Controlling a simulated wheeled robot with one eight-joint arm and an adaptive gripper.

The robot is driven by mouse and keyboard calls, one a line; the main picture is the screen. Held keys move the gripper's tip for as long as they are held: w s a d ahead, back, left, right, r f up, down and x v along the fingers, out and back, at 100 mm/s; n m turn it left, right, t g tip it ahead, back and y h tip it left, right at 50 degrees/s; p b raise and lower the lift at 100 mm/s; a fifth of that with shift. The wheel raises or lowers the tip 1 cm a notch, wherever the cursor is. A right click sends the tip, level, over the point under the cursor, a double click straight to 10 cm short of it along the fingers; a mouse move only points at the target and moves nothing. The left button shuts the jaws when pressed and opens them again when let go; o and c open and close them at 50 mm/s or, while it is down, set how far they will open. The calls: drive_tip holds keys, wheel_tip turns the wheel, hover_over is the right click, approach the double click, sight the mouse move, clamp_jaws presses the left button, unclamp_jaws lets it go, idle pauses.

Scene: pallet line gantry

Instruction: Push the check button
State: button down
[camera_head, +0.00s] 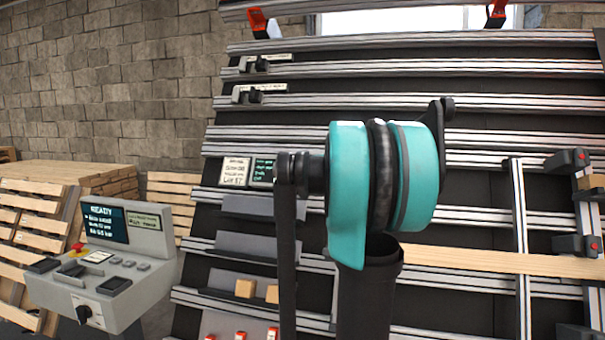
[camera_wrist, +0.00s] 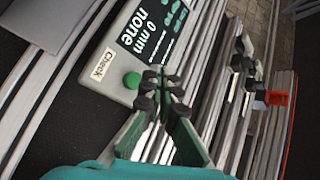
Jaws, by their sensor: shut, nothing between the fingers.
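The check button (camera_wrist: 132,80) is a round green button in the wrist view, on a light grey panel (camera_wrist: 116,78) beside a white label (camera_wrist: 103,65) that reads "Check". A dark screen (camera_wrist: 150,30) above it reads "0 mm none". My gripper (camera_wrist: 166,84) is shut and empty, with its dark fingertips just right of the button in the picture. I cannot tell whether they touch the panel. In the head view my teal and black arm stands in front of the rack, and the fingertips and button do not show.
A slanted rack with metal rails (camera_head: 480,104) fills the head view's right side. A grey console (camera_head: 110,275) with a screen and a red button stands at lower left, near wooden pallets (camera_head: 35,225). A wooden board (camera_head: 500,262) lies across the rack.

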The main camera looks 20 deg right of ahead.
drive_tip(key=shift+s+a+r, duration=0.5)
drive_tip(key=shift+s+r, duration=0.05)
drive_tip(key=shift+s, duration=0.25)
drive_tip(key=s+a+f+n+g+y, duration=0.1)
drive_tip(key=s+a+f+n+g, duration=0.15)
drive_tip(key=s+a+f, duration=0.4)
drive_tip(key=s+a+f+n+g, duration=0.2)
drive_tip(key=s+a+f+n, duration=0.15)
drive_tip(key=f, duration=0.65)
drive_tip(key=s+a+f+n+g+y, duration=0.1)
drive_tip(key=s+a+f+n+g, duration=0.2)
drive_tip(key=s+a+f, duration=0.45)
drive_tip(key=s+d+f+n+g+h, duration=0.2)
drive_tip(key=s+f, duration=0.8)
drive_tip(key=s+d+f+n+g+h, duration=0.2)
drive_tip(key=s+f, duration=0.8)
drive_tip(key=shift+s+n+g+h, duration=0.25)
drive_tip(key=shift+n+g+h, duration=0.05)
drive_tip(key=shift+g, duration=0.05)
drive_tip(key=shift+f, duration=0.1)
